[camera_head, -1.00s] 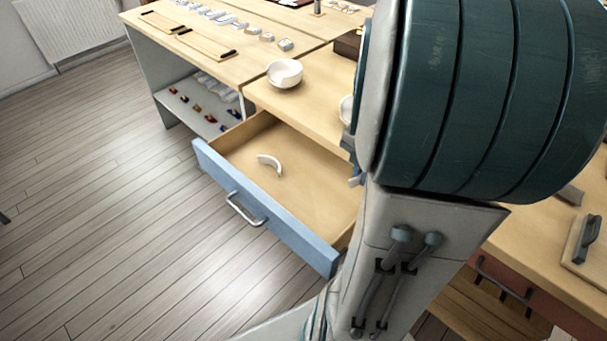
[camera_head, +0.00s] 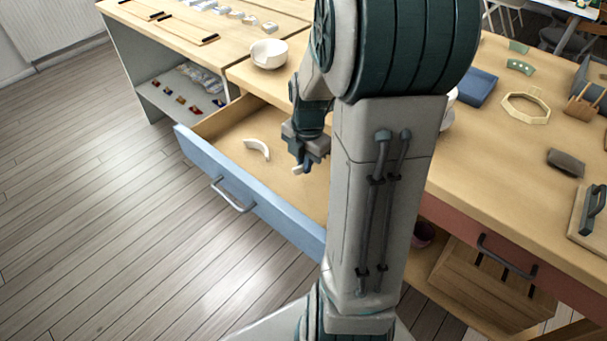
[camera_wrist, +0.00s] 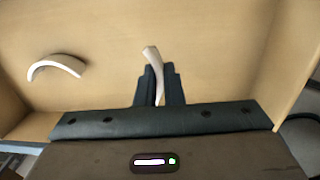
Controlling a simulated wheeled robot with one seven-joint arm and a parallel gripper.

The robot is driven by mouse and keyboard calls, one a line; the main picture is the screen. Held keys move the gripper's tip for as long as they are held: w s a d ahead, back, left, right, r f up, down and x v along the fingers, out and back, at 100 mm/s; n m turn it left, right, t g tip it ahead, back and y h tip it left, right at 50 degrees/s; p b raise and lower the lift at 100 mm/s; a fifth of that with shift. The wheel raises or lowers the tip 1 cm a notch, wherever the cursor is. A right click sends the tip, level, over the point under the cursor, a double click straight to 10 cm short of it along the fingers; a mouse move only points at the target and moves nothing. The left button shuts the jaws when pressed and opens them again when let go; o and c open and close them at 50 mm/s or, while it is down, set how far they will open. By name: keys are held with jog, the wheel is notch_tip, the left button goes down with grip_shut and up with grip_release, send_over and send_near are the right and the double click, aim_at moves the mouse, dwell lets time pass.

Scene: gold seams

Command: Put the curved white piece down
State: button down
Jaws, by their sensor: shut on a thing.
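My gripper (camera_head: 303,164) is over the open drawer (camera_head: 219,121), toward its right part. It is shut on a curved white piece (camera_wrist: 151,54), which stands on end between the two dark fingers in the wrist view. In the head view only a small tip of this piece (camera_head: 298,171) shows below the fingers. I cannot tell whether it touches the drawer floor. A second curved white piece (camera_head: 257,149) lies loose on the drawer floor, left of my gripper. It also shows at the left of the wrist view (camera_wrist: 57,67).
The drawer's blue front (camera_head: 246,191) and wooden walls bound the space around my gripper. A white bowl (camera_head: 269,54) stands on the tabletop behind the drawer. The drawer floor between the loose piece and my gripper is clear.

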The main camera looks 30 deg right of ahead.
aim_at(304, 183)
jog(key=shift+w+f+b, duration=0.1)
jog(key=shift+f+b, duration=0.5)
jog(key=shift+f, duration=1.5)
jog(key=shift+f, duration=0.2)
jog(key=c, duration=1.6)
grip_release()
jog(key=shift+o, duration=0.2)
jog(key=shift+r, duration=0.15)
